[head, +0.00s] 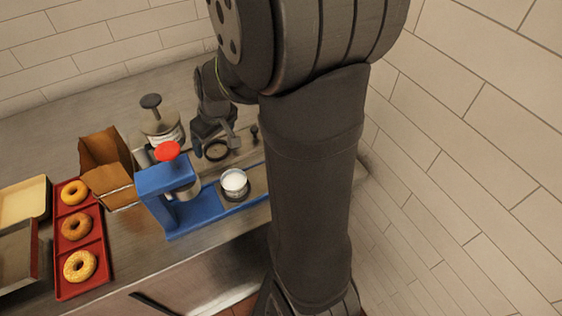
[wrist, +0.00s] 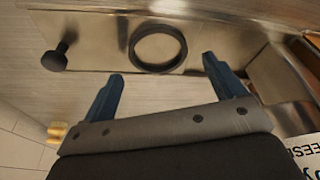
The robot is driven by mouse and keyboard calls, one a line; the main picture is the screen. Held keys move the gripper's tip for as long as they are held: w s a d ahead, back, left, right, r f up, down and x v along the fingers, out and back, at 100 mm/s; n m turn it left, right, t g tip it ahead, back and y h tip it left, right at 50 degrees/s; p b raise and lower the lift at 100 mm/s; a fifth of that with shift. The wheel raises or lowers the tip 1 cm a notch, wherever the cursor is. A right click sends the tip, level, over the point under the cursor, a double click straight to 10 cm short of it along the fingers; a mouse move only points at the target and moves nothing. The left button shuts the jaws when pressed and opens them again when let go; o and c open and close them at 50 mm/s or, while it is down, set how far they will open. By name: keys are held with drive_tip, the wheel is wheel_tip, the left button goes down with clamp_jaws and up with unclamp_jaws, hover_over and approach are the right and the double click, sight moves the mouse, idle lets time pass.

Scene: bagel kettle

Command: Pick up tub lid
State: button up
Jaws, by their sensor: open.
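A tub (head: 163,132) with a lettered label stands at the back of the counter. A stem with a dark round knob (head: 150,101) rises from its top, which looks like the lid; I cannot tell if it is a separate piece. Part of the tub's label (wrist: 302,150) shows at the lower right of the wrist view. My gripper (head: 215,143) is to the right of the tub, near a dark ring (head: 216,151). In the wrist view my gripper's blue fingers (wrist: 162,70) are apart, with nothing between them. The ring (wrist: 159,48) lies beyond the fingertips.
A blue press (head: 165,185) with a red knob stands in front of the tub. A small dark knob (head: 254,134) stands right of the ring. A paper bag (head: 107,165) and a red tray (head: 92,228) with bagels are left.

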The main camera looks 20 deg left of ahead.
drive_tip(key=w+d+r+n+h, duration=0.15)
drive_tip(key=d+r, duration=0.25)
drive_tip(key=d, duration=0.4)
drive_tip(key=w+d+r+n+g+h, duration=0.1)
drive_tip(key=w+d+r+n, duration=0.2)
drive_tip(key=d, duration=0.5)
drive_tip(key=w+d+r+h, duration=0.1)
drive_tip(key=w+d+r, duration=0.1)
drive_tip(key=d+r, duration=0.45)
drive_tip(key=shift+y, duration=0.25)
drive_tip(key=f, duration=1.2)
drive_tip(key=shift+d+f, duration=0.3)
drive_tip(key=shift+d, duration=0.05)
drive_tip(key=f, duration=0.5)
drive_tip(key=shift+w, duration=0.2)
drive_tip(key=c, duration=1)
